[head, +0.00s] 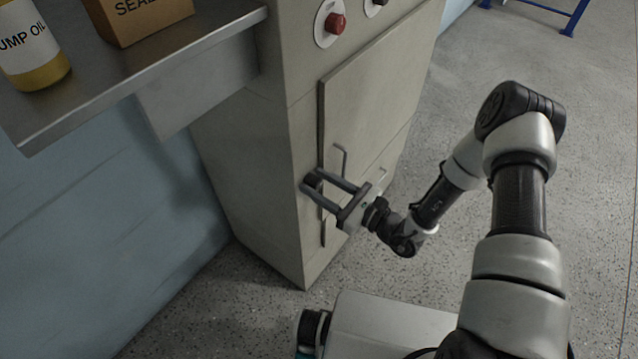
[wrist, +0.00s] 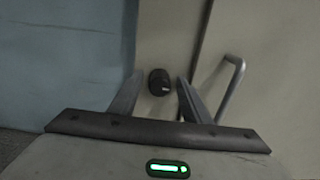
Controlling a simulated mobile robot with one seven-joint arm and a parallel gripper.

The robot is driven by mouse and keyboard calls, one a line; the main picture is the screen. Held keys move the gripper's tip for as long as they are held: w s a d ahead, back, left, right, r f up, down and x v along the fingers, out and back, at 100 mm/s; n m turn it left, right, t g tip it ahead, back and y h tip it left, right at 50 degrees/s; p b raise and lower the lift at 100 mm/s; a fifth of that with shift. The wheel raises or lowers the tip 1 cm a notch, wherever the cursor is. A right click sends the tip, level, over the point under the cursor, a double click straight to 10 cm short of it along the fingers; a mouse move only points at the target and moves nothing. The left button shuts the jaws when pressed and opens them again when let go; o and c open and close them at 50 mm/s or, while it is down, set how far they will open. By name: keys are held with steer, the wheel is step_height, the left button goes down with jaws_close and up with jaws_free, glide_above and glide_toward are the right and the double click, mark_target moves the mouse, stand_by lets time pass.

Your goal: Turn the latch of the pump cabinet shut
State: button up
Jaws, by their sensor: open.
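The pump cabinet (head: 240,170) is a tall grey-beige box with a door (head: 375,100) on its front. The door looks closed, or nearly so. A small black latch (wrist: 158,82) sits on the frame strip, left of the door edge. My gripper (head: 312,181) is open at the latch, one finger on either side of it. In the wrist view the latch shows between the fingertips, with a visible gap to each. I cannot tell how far the latch is turned. A bent metal door handle (wrist: 233,88) stands to the right of the right finger.
A red knob (head: 335,23) is on the panel above the door. A steel shelf (head: 190,45) at the upper left bears a yellow bottle (head: 30,45) and a cardboard box (head: 140,18). A blue wall (head: 90,220) is at the left.

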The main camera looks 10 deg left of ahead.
steer(key=c, duration=1)
steer(key=shift+c, duration=0.2)
